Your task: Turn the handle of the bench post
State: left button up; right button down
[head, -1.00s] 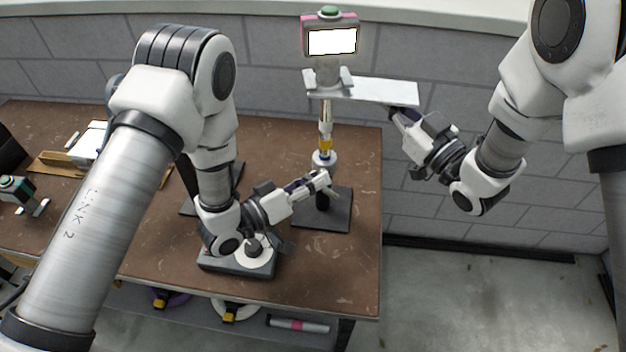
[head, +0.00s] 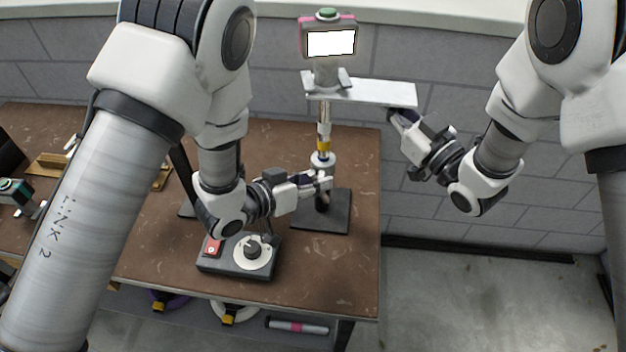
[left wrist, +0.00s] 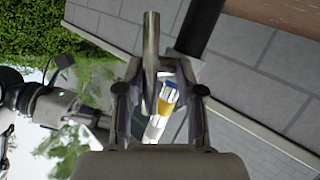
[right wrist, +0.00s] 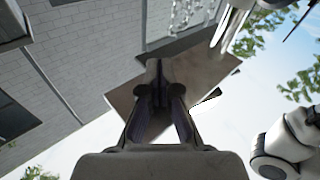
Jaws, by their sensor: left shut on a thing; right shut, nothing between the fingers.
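The bench post (head: 323,158) stands upright on a dark square base plate (head: 338,213) near the table's right edge. It has white and yellow bands and carries a screen unit on top. My left gripper (head: 320,183) is at the lower part of the post, just above the base, shut on the handle. In the left wrist view, a grey metal bar (left wrist: 151,60), which looks like the handle, lies between the fingers, with the banded post (left wrist: 160,112) behind. The fingers hide much of the handle in the head view. My right gripper (head: 398,117) is shut and empty, just below the silver plate's right end.
A silver plate (head: 375,92) sticks out right from below the screen (head: 331,43). A dark box with a round dial (head: 254,248) and red switch sits on the table's front, below my left wrist. A wooden piece (head: 62,163) lies at left. Floor right of the table is clear.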

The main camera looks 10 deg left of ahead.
pick_arm(q)
jog(key=shift+y, duration=0.3)
jog(key=o, duration=1.2)
jog(key=shift+c, duration=0.2)
jog(key=v, duration=0.7)
jog(key=shift+a, duration=0.25)
